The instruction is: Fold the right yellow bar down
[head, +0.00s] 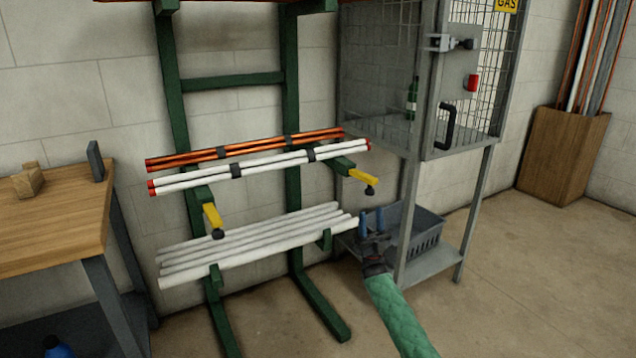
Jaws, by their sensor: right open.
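The right yellow bar (363,177) sticks out from the end of the rack's upper right green arm, roughly in line with it. A black knob (370,190) hangs at its outer end. The left yellow bar (211,217) sticks out in the same way from the left arm, with its own black knob. My right gripper (372,220) is below the right bar in the picture, its blue fingers pointing up, open and apart from the bar and knob. I see nothing between the fingers. My left gripper is out of view.
White and orange pipes (262,166) lie on the upper arms, more white pipes (255,246) on the lower ones. A mesh cage (481,145) and a grey crate (428,232) stand right of the rack. A wooden table (50,228) is at left. Floor is clear at lower right.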

